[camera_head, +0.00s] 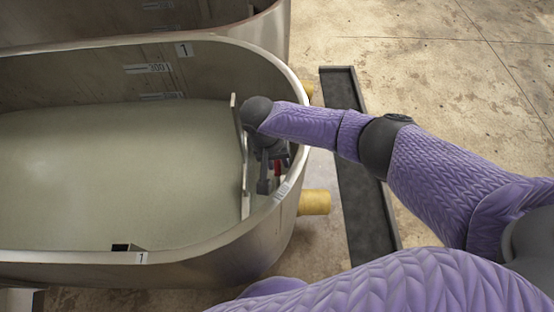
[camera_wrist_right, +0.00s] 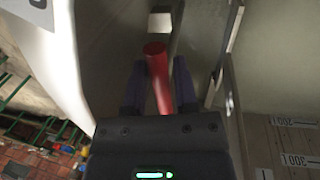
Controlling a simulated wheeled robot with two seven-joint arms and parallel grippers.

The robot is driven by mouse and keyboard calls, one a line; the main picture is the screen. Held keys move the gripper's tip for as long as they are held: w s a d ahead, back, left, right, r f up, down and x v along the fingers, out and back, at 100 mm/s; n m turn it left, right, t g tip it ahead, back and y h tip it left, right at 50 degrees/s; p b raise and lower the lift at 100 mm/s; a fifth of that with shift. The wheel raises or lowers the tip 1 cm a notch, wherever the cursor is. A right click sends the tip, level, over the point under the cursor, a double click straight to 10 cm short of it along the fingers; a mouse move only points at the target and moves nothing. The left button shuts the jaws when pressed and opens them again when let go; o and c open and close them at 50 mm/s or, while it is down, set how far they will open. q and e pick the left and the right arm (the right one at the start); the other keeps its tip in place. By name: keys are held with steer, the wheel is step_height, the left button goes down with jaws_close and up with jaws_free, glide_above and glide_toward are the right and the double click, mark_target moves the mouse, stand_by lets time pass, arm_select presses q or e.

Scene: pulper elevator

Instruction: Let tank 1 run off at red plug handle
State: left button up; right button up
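Tank 1 (camera_head: 286,206) is a long metal tank with rounded ends, marked 1, holding grey-green liquid. A narrow upright partition (camera_head: 240,150) stands across it near its right end. The red plug handle (camera_head: 277,170) stands in the small space between partition and end wall, partly hidden by my right gripper (camera_head: 268,182). In the right wrist view the red handle (camera_wrist_right: 157,75) rises between the two dark fingers of my right gripper (camera_wrist_right: 160,80). The fingers look apart, with a gap beside the handle. The plug below is hidden. My left gripper is in no view.
A second tank (camera_head: 280,35) stands behind. Yellow pipe stubs (camera_head: 315,202) stick out at the right ends. A long dark channel (camera_head: 362,190) lies on the concrete floor (camera_head: 440,90) right of the tanks. The tank rim and partition lie close to my right gripper.

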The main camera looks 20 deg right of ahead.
jaws_close()
stand_by(0.6)
stand_by(0.7)
